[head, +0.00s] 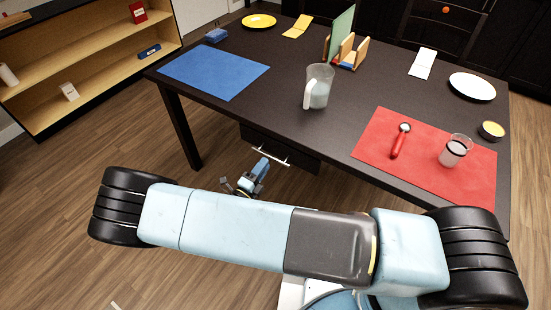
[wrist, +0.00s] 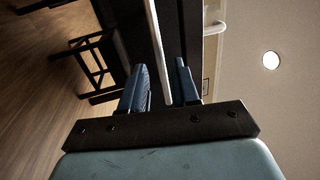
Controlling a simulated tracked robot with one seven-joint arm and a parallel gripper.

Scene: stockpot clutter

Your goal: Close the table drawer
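The dark table (head: 290,60) has a drawer (head: 290,150) under its near edge, with a pale bar handle (head: 270,156) across its front. How far the drawer stands out is hard to tell from above. My gripper (head: 257,170) is low in front of the drawer, close to the handle. In the wrist view my gripper (wrist: 161,66) is open, its two blue fingers apart. The pale handle (wrist: 155,45) runs between the fingers in the picture; I cannot tell whether they touch it. The dark drawer front is behind it.
On the tabletop are a blue mat (head: 213,72), a red mat (head: 370,145), a pitcher (head: 318,88), a white plate (head: 472,86) and a yellow plate (head: 258,21). A table leg (head: 180,128) stands left of my gripper. A wooden shelf (head: 90,55) stands at far left, with open floor between.

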